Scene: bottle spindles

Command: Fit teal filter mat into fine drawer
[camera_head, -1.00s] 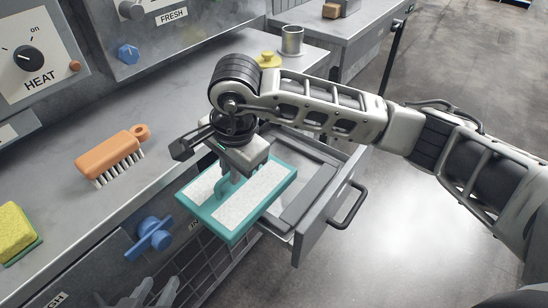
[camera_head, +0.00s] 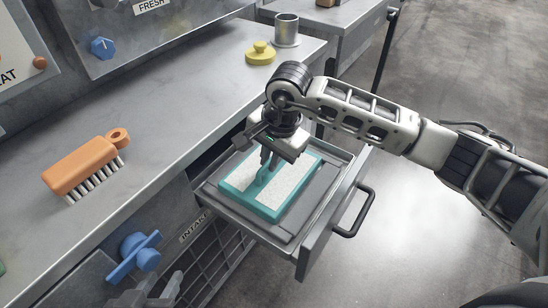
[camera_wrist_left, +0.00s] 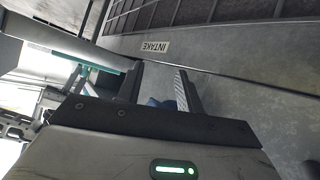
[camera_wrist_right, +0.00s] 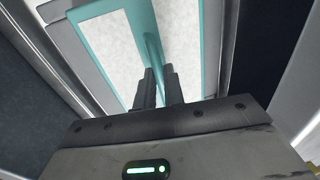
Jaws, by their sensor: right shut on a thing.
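The teal filter mat (camera_head: 238,181), a teal frame with white pads and a raised handle, lies roughly flat within the outline of the open grey drawer (camera_head: 314,240). I cannot tell whether it rests on the drawer floor or hovers just above. My right gripper (camera_head: 267,165) points down and is shut on the mat's handle; the right wrist view shows the handle (camera_wrist_right: 148,40) between the fingers (camera_wrist_right: 160,88). My left gripper (camera_head: 150,292) is low at the front, empty, its fingers (camera_wrist_left: 158,90) apart in the left wrist view.
A blue knob (camera_head: 140,252) and an INTAKE label (camera_head: 196,226) are on the cabinet front left of the drawer. An orange brush (camera_head: 85,167), yellow knobbed piece (camera_head: 260,53) and metal cup (camera_head: 286,30) stand on the counter. The drawer's black handle (camera_head: 355,212) sticks out right.

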